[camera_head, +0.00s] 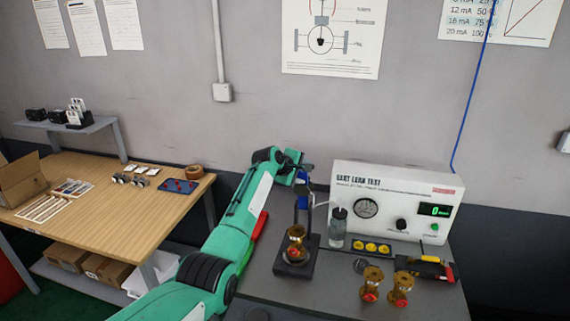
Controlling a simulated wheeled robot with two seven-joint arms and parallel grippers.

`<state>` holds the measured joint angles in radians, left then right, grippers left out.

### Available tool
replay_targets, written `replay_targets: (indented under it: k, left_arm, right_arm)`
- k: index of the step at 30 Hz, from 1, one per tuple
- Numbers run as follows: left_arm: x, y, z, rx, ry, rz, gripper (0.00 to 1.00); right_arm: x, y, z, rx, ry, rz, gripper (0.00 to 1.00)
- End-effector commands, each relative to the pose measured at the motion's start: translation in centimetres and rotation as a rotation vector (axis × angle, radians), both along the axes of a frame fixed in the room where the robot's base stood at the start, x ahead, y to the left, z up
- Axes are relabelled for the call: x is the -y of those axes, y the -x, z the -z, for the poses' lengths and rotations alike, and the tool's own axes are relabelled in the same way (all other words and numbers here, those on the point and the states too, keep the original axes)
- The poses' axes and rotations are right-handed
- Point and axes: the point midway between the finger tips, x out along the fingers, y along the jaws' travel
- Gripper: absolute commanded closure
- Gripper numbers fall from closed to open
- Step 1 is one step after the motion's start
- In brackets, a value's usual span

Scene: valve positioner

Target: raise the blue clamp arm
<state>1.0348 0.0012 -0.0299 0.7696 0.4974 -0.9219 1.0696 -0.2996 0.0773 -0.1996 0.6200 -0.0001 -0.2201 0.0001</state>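A small bench fixture (296,272) with a dark base and upright post stands on the grey bench. A blue part (303,202), which looks like the clamp arm, shows near the top of the post. A brass valve body (296,240) with a red part sits upright on the fixture base below it. My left gripper (305,175) is at the top of the post, just above the blue part. Its fingers are small and dark here, so I cannot tell whether they touch the blue part or are open or shut. My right gripper is not in view.
A clear bottle (338,228), yellow tray pieces (371,247), two brass valves (371,284) and a red-and-yellow tool (432,266) are right of the fixture. A wooden table (110,205) stands at left.

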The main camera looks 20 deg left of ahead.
Motion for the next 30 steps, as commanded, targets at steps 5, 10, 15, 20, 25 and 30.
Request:
replay_targets:
  k: [5, 10, 15, 20, 25, 30]
  left_arm:
    - [-1.1, 1.3, -1.5, 0.014, -0.003, -0.007, 0.6]
    - [-1.7, 2.9, -2.8, 0.017, -0.002, -0.005, 0.6]
    - [-2.5, 4.8, -4.1, 0.018, -0.002, -0.005, 0.6]
    - [-3.3, 6.6, -5.6, 0.021, -0.001, -0.004, 0.6]
    - [-3.9, 8.1, -6.7, 0.02, -0.001, -0.003, 0.6]
    - [-4.2, 8.8, -7.4, 0.019, -0.002, -0.003, 0.6]
  right_arm:
    - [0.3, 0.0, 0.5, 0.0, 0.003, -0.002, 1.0]
    - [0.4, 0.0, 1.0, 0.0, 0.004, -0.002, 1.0]
    - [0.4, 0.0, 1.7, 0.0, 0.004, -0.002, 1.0]
    - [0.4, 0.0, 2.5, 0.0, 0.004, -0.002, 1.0]
    - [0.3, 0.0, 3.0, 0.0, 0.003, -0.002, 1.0]
    - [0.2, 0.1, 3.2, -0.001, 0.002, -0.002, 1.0]
